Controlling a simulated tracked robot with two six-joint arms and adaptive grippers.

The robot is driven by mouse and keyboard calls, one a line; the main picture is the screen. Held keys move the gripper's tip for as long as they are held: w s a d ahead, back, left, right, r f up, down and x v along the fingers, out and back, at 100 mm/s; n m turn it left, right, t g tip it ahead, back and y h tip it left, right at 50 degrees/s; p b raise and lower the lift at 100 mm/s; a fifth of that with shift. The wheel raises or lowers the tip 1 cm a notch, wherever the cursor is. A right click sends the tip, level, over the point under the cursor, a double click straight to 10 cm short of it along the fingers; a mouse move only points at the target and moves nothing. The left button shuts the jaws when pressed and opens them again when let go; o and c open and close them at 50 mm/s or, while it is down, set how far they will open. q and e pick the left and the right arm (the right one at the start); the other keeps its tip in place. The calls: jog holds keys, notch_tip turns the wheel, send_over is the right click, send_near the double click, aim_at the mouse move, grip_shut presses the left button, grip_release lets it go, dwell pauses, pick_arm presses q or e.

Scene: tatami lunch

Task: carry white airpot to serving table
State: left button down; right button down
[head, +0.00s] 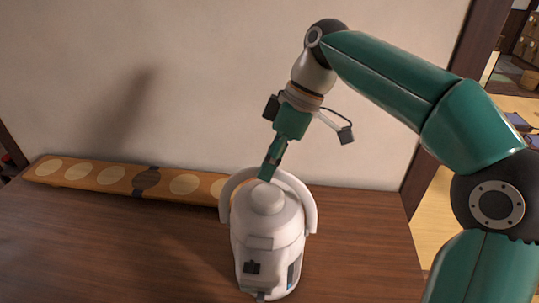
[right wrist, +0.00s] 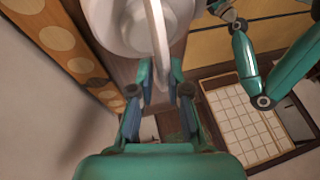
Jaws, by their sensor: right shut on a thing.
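The white airpot (head: 267,228) is upright in the lower middle of the head view, at the dark wooden table (head: 120,245). Its curved handle (head: 310,205) is raised over the lid. My right gripper (head: 268,168) points down at the top of the handle and is shut on it. In the right wrist view the fingers (right wrist: 162,82) lie on both sides of the handle, and the airpot (right wrist: 115,25) is behind. I cannot tell whether its base touches the table. My left arm shows at the upper right there, with its gripper (right wrist: 218,7) small at the top edge.
A long orange-brown board with pale discs (head: 110,178) lies along the wall (head: 200,80), its right end behind the airpot. The table left of the airpot is clear. A dark post (head: 440,110) stands at the right, with tatami floor (head: 432,225) beyond.

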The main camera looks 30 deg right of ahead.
jog(key=shift+f, duration=0.4)
jog(key=shift+s+f, duration=0.15)
jog(key=c, duration=1.6)
grip_release()
jog(key=shift+f, duration=0.3)
jog(key=o, duration=0.5)
jog(key=shift+c, duration=0.2)
jog(key=shift+r, duration=0.15)
jog(key=p+v, duration=0.3)
jog(key=v, duration=0.9)
